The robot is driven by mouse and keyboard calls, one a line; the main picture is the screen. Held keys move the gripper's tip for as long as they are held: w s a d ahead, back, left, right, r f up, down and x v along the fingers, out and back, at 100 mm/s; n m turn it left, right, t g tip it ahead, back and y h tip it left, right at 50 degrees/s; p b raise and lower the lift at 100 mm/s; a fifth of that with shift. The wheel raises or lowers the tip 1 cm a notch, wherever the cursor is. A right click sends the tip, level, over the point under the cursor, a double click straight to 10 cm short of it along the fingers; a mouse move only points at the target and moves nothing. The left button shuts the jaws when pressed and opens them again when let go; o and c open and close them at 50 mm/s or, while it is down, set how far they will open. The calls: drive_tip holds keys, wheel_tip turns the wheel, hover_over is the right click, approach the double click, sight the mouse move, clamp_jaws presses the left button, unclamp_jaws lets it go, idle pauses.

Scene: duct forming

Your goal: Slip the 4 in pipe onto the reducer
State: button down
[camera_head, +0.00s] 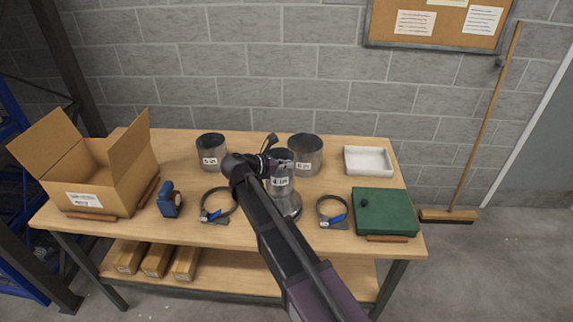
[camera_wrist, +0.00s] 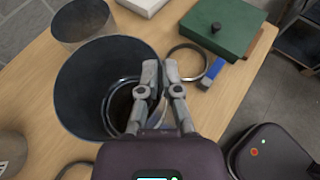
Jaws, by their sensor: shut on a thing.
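The 4 in pipe (camera_head: 281,183) is a short grey metal cylinder with a white label, upright near the middle of the bench. My gripper (camera_head: 282,165) is shut on its upper wall. In the wrist view my gripper's fingertips (camera_wrist: 162,82) pinch the rim at the right of a wide dark round opening. The reducer (camera_head: 293,210) shows as a shiny rounded metal edge directly below the pipe, partly hidden by my arm. A bright metal ring shows low in the opening in the wrist view. I cannot tell whether the pipe is around the reducer or just above it.
Two wider labelled pipes stand behind, one left (camera_head: 211,152) and one right (camera_head: 306,157). Ring clamps lie left (camera_head: 217,206) and right (camera_head: 333,212). A green case (camera_head: 384,211), white tray (camera_head: 368,161), blue tool (camera_head: 169,202) and open carton (camera_head: 95,178) occupy the ends.

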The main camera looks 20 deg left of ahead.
drive_tip(key=shift+f+b, duration=0.55)
drive_tip(key=shift+f, duration=0.05)
idle(0.8)
drive_tip(key=c, duration=0.7)
unclamp_jaws()
idle(0.3)
